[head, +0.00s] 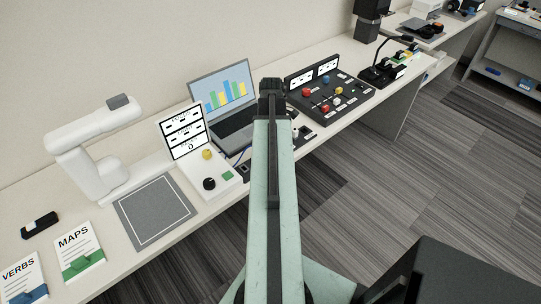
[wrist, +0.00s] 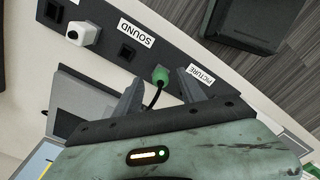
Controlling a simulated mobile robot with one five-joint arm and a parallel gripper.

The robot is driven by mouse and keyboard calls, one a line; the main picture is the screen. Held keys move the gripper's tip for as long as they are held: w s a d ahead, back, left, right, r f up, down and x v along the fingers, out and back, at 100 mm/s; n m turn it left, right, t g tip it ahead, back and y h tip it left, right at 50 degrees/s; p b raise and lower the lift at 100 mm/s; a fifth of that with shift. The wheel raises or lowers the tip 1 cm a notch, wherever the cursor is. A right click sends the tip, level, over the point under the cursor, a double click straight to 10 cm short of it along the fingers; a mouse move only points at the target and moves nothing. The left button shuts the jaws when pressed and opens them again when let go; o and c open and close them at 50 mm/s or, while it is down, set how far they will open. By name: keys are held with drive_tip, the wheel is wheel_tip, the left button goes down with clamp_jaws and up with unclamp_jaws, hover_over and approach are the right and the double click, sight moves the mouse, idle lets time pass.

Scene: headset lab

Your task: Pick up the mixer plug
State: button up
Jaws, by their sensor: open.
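In the wrist view a small green plug (wrist: 160,74) with a black cable sits at a dark strip (wrist: 112,14), beside the label PICTURE. A white plug (wrist: 83,33) sits farther left along the strip, near an empty square socket and the label SOUND. Neither plug is marked as the mixer's. My gripper (wrist: 159,80) is open, with one grey finger on each side of the green plug in the picture. I cannot tell whether the fingers touch it.
In the head view an open laptop (head: 222,92) stands left of my arm, and a black mixer console (head: 328,93) stands to the right. A white panel box (head: 213,178) and a white document camera (head: 91,140) are farther left. The floor in front of the bench (head: 358,133) is clear on the right.

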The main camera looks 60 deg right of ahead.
drive_tip(key=shift+f, duration=0.95)
drive_tip(key=shift+r, duration=0.2)
clamp_jaws()
wheel_tip(320, 180, up, 10)
drive_tip(key=p, duration=1)
drive_tip(key=shift+r, duration=0.15)
